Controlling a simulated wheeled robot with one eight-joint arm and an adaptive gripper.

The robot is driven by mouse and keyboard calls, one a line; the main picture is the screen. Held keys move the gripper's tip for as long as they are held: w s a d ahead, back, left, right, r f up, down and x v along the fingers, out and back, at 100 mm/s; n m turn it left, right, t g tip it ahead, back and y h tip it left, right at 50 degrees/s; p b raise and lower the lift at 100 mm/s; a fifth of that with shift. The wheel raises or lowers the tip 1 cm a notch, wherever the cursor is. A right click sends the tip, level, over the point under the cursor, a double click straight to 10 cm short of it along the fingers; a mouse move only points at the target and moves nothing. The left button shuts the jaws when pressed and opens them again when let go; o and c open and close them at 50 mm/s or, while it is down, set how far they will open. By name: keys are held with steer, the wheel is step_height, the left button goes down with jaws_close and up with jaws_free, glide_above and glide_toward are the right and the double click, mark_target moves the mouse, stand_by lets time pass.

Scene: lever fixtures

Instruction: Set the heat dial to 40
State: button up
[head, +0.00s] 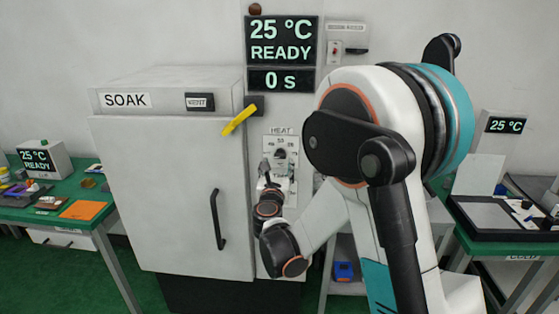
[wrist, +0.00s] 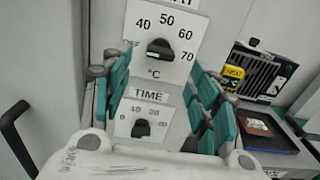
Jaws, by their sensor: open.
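The heat dial is a black knob (wrist: 160,48) on a white plate marked 40, 50, 60 and 70, with a partly hidden OFF at the left. It shows in the upper middle of the wrist view and, small, under the HEAT label in the head view (head: 281,153). I cannot tell for certain which mark the knob points to. My gripper (wrist: 162,92) is open, its teal finger pads wide apart with nothing between them. In the wrist view the knob appears above and between the fingers, apart from both. In the head view my gripper (head: 268,182) is just below the dial.
A TIME dial (wrist: 142,129) sits below the heat dial. The SOAK oven (head: 165,190) with a black door handle (head: 217,220) stands to the left, with a yellow lever (head: 239,120) at its upper right. The display (head: 281,42) above reads 25 °C READY. Benches stand on both sides.

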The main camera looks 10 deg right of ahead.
mark_target(280, 157)
steer(key=b+x, duration=0.1)
steer(key=x, duration=0.6)
steer(key=shift+w, duration=0.15)
steer(key=c, duration=1.1)
